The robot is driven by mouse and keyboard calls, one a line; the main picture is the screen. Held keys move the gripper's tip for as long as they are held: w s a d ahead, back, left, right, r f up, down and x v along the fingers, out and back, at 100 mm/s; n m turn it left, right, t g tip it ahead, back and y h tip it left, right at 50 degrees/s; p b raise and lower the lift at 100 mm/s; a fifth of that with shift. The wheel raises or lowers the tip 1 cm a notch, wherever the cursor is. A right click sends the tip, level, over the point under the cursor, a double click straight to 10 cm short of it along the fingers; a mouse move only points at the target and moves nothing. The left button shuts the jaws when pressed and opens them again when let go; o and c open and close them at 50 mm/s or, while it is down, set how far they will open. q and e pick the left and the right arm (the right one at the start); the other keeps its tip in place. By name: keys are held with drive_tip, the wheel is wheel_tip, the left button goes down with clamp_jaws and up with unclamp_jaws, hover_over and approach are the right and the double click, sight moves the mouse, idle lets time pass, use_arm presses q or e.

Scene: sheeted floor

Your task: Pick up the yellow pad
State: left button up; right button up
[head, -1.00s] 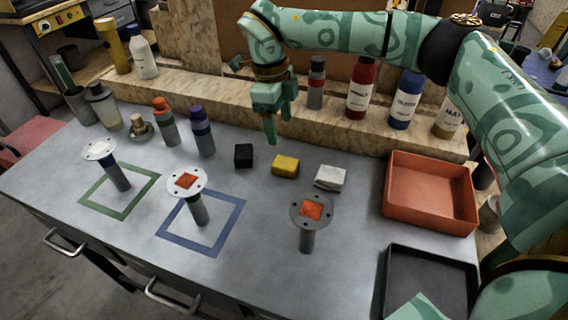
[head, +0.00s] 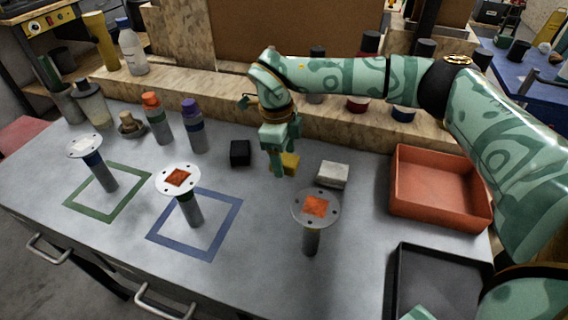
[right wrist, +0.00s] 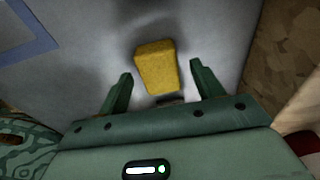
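The yellow pad (head: 290,162) lies on the grey table between the black pad and the white pad, partly hidden by my right gripper in the head view. My right gripper (head: 278,165) is right at the pad, pointing down. In the right wrist view the yellow pad (right wrist: 157,67) shows between and slightly beyond the two spread fingers (right wrist: 160,88). Gaps show on both sides, so the gripper is open and not holding it. My left gripper is not in view.
A black pad (head: 240,152) lies left of the yellow pad and a white pad (head: 333,174) right of it. Several disc-topped posts, one a grey disc (head: 316,207), stand in front. A red tray (head: 440,218) and a black tray (head: 398,283) are at the right. A wooden ledge (head: 222,101) runs behind.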

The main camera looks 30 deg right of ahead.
sight(286, 158)
drive_tip(key=c, duration=0.9)
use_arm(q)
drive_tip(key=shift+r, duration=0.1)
use_arm(e)
drive_tip(key=shift+r, duration=0.1)
drive_tip(key=shift+c, duration=0.2)
drive_tip(key=shift+r, duration=0.3)
wheel_tip(286, 158, up, 3)
drive_tip(key=shift+w+f+p, duration=0.1)
drive_tip(key=shift+p, duration=0.9)
use_arm(q)
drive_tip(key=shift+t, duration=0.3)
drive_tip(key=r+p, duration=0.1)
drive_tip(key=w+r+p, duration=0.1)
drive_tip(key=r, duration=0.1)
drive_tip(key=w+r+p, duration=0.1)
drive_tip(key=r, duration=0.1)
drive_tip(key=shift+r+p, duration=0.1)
drive_tip(key=shift+p, duration=0.3)
use_arm(e)
drive_tip(key=s+a+r, duration=0.3)
drive_tip(key=a+r, duration=0.6)
drive_tip(key=a, duration=0.4)
drive_tip(key=shift+s+a+r, duration=0.2)
drive_tip(key=shift+s+a, duration=0.1)
drive_tip(key=shift+s, duration=0.05)
